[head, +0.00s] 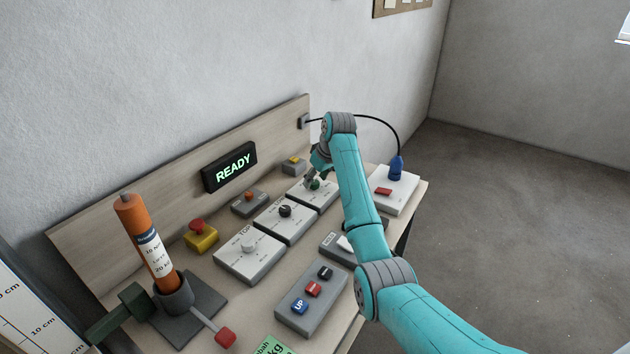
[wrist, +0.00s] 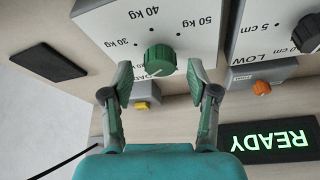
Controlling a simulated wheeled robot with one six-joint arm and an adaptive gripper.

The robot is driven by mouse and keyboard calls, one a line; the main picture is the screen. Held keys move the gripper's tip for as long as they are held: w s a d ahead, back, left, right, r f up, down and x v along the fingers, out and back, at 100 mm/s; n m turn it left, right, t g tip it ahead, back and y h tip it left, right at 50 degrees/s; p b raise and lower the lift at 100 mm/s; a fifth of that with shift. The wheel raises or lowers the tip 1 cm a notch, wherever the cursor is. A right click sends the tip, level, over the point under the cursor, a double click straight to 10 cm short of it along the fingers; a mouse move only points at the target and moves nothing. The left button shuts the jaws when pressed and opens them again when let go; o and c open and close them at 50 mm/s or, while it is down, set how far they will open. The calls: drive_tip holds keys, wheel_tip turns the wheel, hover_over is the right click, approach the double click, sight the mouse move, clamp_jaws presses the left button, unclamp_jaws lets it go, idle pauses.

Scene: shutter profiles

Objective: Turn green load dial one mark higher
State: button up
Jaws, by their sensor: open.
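The green load dial (wrist: 160,59) is a ribbed knob on a white-topped box (wrist: 195,25), with 30 kg, 40 kg and 50 kg printed around it. The wrist view shows it upside down. I cannot clearly tell which mark its pointer faces. In the head view the dial (head: 315,184) shows small beside my gripper (head: 312,178). In the wrist view my gripper (wrist: 161,78) is open, with one finger on each side of the dial and a gap to it on both sides. The gripper appears empty.
Neighbouring boxes carry a black dial (head: 285,211) and a white dial (head: 248,247). A small box with a yellow button (wrist: 143,105) lies by the fingers. An orange button (wrist: 262,88) and the READY display (wrist: 272,140) are nearby.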

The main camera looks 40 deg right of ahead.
drive_tip(key=shift+w+f, duration=0.2)
drive_tip(key=shift+f, duration=0.35)
clamp_jaws()
drive_tip(key=shift+a+m, duration=0.1)
drive_tip(key=shift+m, duration=0.2)
drive_tip(key=m+h, duration=0.2)
drive_tip(key=m, duration=0.3)
drive_tip(key=shift+a+m, duration=0.1)
drive_tip(key=shift+m, duration=0.2)
drive_tip(key=m+h, duration=0.1)
drive_tip(key=m, duration=0.1)
drive_tip(key=m+g+h, duration=0.1)
drive_tip(key=m, duration=0.2)
drive_tip(key=shift+w+g, duration=0.1)
drive_tip(key=shift+g, duration=0.2)
drive_tip(key=shift+m, duration=0.4)
